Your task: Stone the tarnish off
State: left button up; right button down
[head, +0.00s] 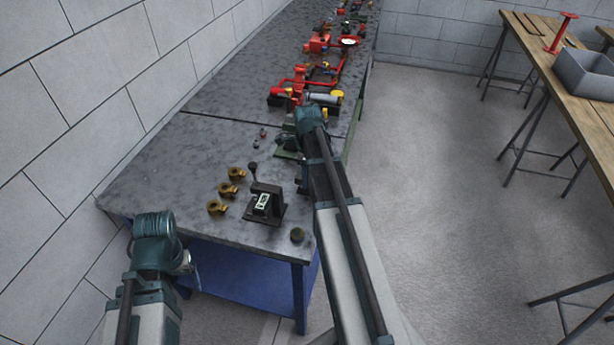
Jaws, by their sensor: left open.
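Three brass-coloured lug-like pieces stand in a slanting row on the grey bench top (150,185): a far one (236,174), a middle one (227,189) and a near one (216,207). Any tarnish on them is too small to tell. No sharpening stone can be made out for certain. A small dark green round item (297,235) lies near the bench's front right corner. My left gripper (190,268) is open and empty, low in front of the bench's near edge, apart from the brass pieces. My right arm reaches over the bench's right side; its gripper is hidden behind its wrist.
A black block-shaped device (266,203) with a lever stands right of the brass pieces. Red pipework (325,70) and valves crowd the far bench. The bench's left part is clear. A wooden table (565,80) with a grey bin (588,72) stands right, across open floor.

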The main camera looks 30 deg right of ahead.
jog(key=shift+w+d+f, duration=0.1)
jog(key=shift+w+d, duration=0.1)
jog(key=shift+d, duration=0.4)
jog(key=shift+w+d, duration=0.2)
jog(key=shift+d, duration=0.35)
jog(key=shift+w+d, duration=0.3)
jog(key=shift+d, duration=0.45)
jog(key=shift+w+d, duration=0.25)
jog(key=shift+d, duration=0.45)
jog(key=shift+a, duration=0.1)
notch_tip(320, 180, up, 6)
jog(key=p, duration=0.6)
notch_tip(320, 180, up, 3)
jog(key=p, duration=0.3)
